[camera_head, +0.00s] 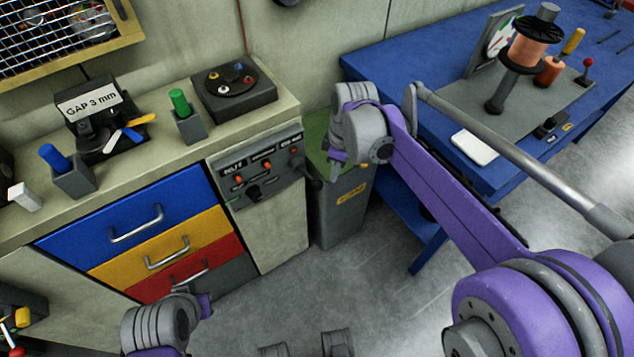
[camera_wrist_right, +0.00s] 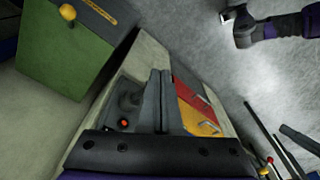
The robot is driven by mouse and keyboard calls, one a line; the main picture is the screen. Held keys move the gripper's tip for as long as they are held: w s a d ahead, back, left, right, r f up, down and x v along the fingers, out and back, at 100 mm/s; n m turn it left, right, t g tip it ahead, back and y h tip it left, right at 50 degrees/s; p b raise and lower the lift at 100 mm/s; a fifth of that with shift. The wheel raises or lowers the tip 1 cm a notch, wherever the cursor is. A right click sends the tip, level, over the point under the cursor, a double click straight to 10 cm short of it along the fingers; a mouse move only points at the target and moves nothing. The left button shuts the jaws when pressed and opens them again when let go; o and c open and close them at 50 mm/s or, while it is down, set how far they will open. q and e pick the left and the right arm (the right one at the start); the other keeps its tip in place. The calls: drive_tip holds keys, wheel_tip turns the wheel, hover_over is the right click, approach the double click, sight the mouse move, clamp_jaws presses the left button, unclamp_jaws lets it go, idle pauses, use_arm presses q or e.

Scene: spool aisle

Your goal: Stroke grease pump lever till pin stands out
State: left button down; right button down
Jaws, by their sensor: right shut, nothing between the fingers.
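No grease pump can be made out for certain, nor a pin standing out. A lever with a red ball knob (camera_head: 587,64) stands on the grey plate of the blue bench, at the far right of the head view. My right gripper (camera_wrist_right: 160,90) is shut and empty, in front of the control panel (camera_wrist_right: 122,100). In the head view it is by the green bin, mostly hidden by its own wrist. My left wrist (camera_head: 160,322) is low in front of the drawers; its gripper (camera_wrist_right: 230,15) shows small in the right wrist view, jaws unclear.
The green bin (camera_head: 338,215) with a yellow knob (camera_wrist_right: 67,12) stands between the counter and blue bench (camera_head: 400,60). A copper spool (camera_head: 537,45) stands on the bench. The counter holds a gap gauge (camera_head: 95,110) and round-topped box (camera_head: 235,88).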

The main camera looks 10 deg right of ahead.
use_arm(q)
drive_tip(key=shift+r, duration=0.2)
use_arm(e)
drive_tip(key=shift+s+d+r, duration=0.1)
drive_tip(key=shift+d+r, duration=0.05)
drive_tip(key=shift+r, duration=1.45)
